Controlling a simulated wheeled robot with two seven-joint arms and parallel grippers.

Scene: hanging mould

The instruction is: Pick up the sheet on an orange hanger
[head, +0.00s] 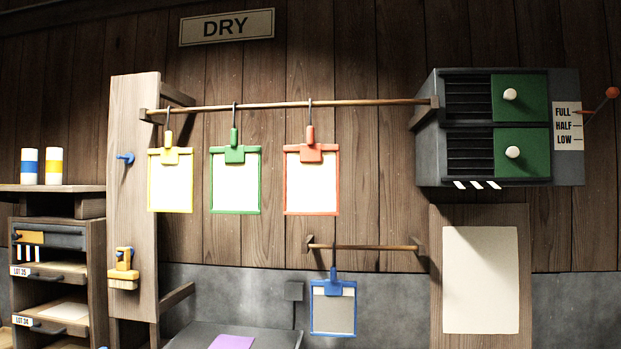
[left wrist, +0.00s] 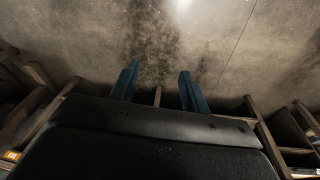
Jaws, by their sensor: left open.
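A white sheet in an orange-red frame (head: 311,187) hangs from the upper wooden rail by an orange hanger clip (head: 311,150) with a dark hook. It is the rightmost of three hung sheets and hangs upright. My left gripper (left wrist: 158,85) shows in the left wrist view with its two blue fingers apart and nothing between them. A blotchy grey-brown surface lies beyond the fingers. Neither gripper is in the head view, so their place relative to the orange hanger cannot be told.
Yellow (head: 170,185) and green (head: 235,185) framed sheets hang left of the orange one. A blue-clipped grey sheet (head: 333,310) hangs from the lower rail (head: 370,247). A dark box with green panels (head: 520,98) is at right. A wooden post (head: 135,200) stands at left.

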